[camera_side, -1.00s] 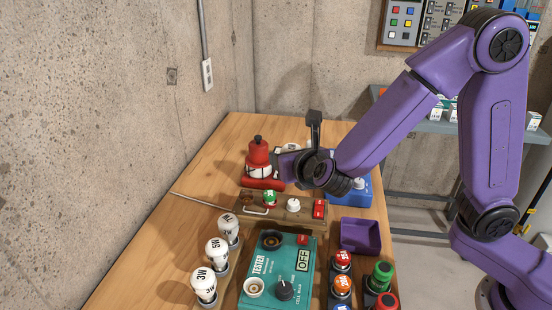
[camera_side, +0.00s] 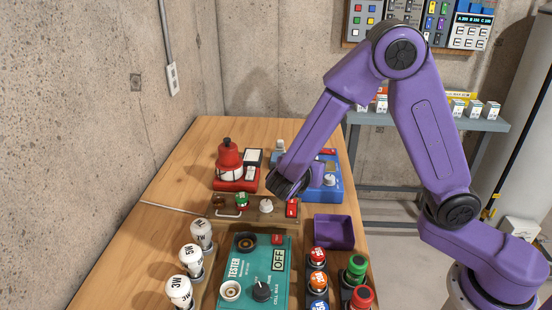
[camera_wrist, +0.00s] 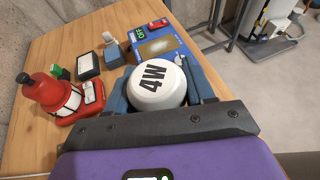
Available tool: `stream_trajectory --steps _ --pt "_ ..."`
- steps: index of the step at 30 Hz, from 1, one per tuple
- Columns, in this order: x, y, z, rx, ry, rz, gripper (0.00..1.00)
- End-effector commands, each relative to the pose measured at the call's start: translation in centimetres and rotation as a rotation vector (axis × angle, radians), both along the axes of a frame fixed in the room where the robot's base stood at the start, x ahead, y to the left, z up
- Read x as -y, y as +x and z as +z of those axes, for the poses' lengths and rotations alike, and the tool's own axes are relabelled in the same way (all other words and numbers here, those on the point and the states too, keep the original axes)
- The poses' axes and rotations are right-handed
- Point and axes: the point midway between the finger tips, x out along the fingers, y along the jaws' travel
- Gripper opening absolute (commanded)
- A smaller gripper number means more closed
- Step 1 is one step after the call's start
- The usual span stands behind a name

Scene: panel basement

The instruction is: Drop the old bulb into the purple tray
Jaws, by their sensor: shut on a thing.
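A white bulb marked 4W (camera_wrist: 157,88) sits between the two fingers of my gripper (camera_wrist: 160,92) in the wrist view, and the gripper is shut on it. In the side view my gripper end (camera_side: 288,183) is over the back of the bench, between the red device and the blue device. The fingers and the held bulb are hidden there behind my wrist. The purple tray (camera_side: 346,219) lies on the bench's right side, nearer the camera and to the right of my gripper. It looks empty. The tray is not in the wrist view.
The wooden strip (camera_side: 228,214) with a socket and red switch lies just before my gripper. The green tester (camera_side: 262,258), white bulbs (camera_side: 190,258) and coloured buttons (camera_side: 318,280) are nearer. The red device (camera_side: 230,162) and blue device (camera_side: 325,190) stand close by.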

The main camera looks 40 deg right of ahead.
Motion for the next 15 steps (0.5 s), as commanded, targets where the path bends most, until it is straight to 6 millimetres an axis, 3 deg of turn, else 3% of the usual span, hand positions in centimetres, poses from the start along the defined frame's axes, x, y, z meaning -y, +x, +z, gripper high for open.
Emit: stream_trajectory --steps 3,6,15 --pt "2.5 -2.6 -1.1 -0.001 -0.002 -0.253 0.23" --pt "3.7 -4.8 -1.8 0.0 -0.001 -0.438 0.23" --pt "4.7 -8.7 -2.5 0.001 0.001 -0.745 0.23"
